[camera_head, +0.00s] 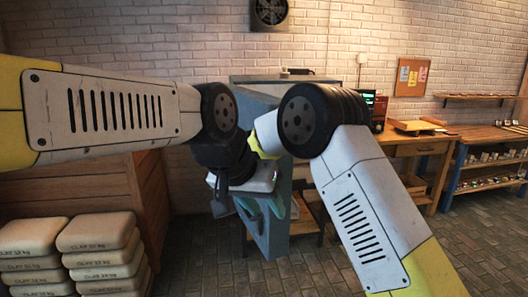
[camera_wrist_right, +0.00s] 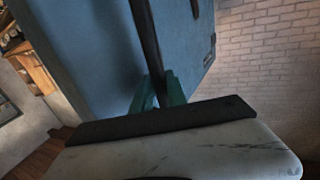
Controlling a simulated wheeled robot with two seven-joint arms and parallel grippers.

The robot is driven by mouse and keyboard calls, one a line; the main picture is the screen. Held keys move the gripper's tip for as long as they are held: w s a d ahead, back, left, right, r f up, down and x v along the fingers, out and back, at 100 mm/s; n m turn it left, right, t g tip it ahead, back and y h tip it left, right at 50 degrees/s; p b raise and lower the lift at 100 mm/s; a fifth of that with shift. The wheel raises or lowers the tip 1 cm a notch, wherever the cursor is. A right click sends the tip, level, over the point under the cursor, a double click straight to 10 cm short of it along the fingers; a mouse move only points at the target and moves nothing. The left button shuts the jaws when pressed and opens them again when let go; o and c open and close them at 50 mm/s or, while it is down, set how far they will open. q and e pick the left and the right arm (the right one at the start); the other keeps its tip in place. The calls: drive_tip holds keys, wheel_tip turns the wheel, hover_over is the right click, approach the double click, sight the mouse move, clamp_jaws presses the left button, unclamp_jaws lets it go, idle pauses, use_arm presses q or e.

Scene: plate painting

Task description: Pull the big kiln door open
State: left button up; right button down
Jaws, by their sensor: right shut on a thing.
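The big kiln door (camera_head: 279,232) is a blue-grey slab in the middle of the head view. It looks swung out at an angle from the kiln body (camera_head: 300,78), which is mostly hidden behind my arms. In the right wrist view, the door (camera_wrist_right: 90,50) fills the upper left. My right gripper (camera_wrist_right: 158,94) has its teal fingers shut around the dark upright handle bar (camera_wrist_right: 147,40).
Stacked clay bags (camera_head: 95,235) and a wooden crate (camera_head: 150,205) stand at the left. A wooden desk (camera_head: 415,148) and a workbench (camera_head: 480,140) line the right wall. The brick floor at right is clear. My right arm crosses in front of the kiln.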

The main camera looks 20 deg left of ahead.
drive_tip(key=shift+s+a+r, duration=0.1)
drive_tip(key=shift+a+r, duration=0.05)
drive_tip(key=shift+a, duration=0.2)
drive_tip(key=c, duration=1.3)
unclamp_jaws()
